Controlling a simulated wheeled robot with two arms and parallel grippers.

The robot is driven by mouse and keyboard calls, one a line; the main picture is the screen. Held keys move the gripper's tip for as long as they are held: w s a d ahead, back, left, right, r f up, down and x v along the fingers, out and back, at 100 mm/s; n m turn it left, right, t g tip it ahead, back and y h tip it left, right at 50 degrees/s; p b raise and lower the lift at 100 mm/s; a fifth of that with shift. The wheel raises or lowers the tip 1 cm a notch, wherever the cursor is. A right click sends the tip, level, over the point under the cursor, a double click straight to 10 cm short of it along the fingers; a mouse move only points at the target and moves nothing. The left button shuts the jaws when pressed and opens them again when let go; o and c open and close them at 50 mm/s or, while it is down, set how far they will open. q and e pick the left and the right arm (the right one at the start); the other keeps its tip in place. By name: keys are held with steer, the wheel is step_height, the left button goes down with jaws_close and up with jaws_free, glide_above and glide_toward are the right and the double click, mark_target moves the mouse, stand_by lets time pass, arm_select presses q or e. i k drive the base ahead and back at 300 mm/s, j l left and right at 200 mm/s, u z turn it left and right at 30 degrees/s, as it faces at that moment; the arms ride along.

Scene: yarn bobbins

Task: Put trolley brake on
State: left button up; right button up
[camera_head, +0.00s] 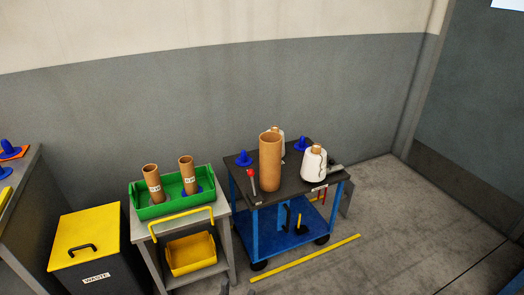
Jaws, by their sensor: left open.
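The trolley (237,172) has a dark top, a blue frame, a blue lower shelf (272,240) and dark wheels. A thin upright lever with a red knob (251,173) stands at its left front corner, leaning slightly; I cannot tell for certain that it is the brake. My left gripper (226,287) barely shows as a small dark shape at the bottom edge, below and left of the trolley and apart from it. Its fingers are hard to make out, and nothing shows held in it. My right gripper is not in view.
On the trolley stand a large brown tube (270,163), white bobbins (314,165) and blue cones (244,158). Left of it is a stand with a green crate (152,212) and a yellow bin (192,256). A waste box (85,240) stands further left. A yellow floor strip (306,264) lies in front.

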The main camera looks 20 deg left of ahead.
mark_target(251, 172)
steer(key=i+u, duration=0.25)
steer(key=i, duration=0.2)
steer(key=i+l+u, duration=0.15)
steer(key=i+u, duration=0.15)
steer(key=i, duration=0.15)
steer(key=i+l+u, duration=0.25)
steer(key=i, duration=0.2)
steer(key=i+l+u, duration=0.2)
steer(key=i+u, duration=0.15)
steer(key=i+l+u, duration=0.3)
steer(key=k+u, duration=0.3)
steer(key=k+j+u, duration=0.1)
steer(key=k+u, duration=0.15)
